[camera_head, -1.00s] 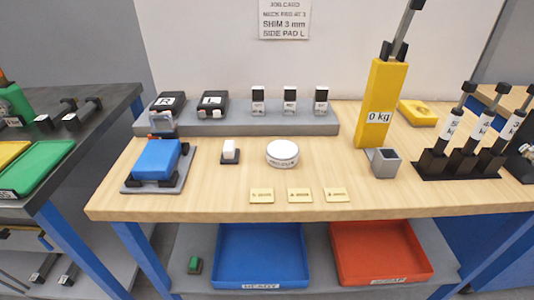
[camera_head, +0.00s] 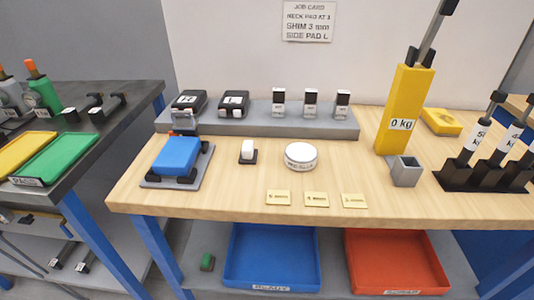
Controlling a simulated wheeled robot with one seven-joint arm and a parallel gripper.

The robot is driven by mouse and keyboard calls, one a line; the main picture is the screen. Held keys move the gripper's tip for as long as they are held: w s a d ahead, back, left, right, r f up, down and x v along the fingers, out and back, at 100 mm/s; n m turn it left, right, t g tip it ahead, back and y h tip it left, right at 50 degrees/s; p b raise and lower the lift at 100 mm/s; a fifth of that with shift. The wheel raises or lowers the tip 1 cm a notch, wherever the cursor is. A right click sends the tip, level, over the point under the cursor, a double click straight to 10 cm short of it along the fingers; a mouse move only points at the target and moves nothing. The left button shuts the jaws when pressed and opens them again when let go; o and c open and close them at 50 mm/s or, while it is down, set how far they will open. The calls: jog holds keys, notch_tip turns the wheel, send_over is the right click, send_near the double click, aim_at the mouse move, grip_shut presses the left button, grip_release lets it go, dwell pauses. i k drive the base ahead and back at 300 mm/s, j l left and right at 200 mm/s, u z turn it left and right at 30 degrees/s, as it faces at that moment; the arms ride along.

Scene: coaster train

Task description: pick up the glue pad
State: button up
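A round white tub or pad (camera_head: 300,154) with a dark label on its front sits on the wooden bench (camera_head: 230,190), right of the middle. The label is too small to read surely. To its left stands a small white block on a black base (camera_head: 248,150). I cannot tell for sure which of these is the glue pad. The two stand apart, with bare wood between them. My gripper is not in view.
A blue car on a grey plate (camera_head: 176,157) stands at left. A grey shelf (camera_head: 262,123) holds black pads and small bottles behind. Yellow cards (camera_head: 316,199) lie in front. A yellow 0 kg post (camera_head: 404,105) and grey cup (camera_head: 406,170) stand right.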

aim_at(248, 155)
jog(key=i+j, duration=0.1)
jog(key=j, duration=0.35)
jog(key=i+j, duration=0.1)
jog(key=j, duration=0.4)
jog(key=i+j, duration=0.15)
jog(key=j, duration=0.3)
jog(key=i+j, duration=0.1)
jog(key=j, duration=0.35)
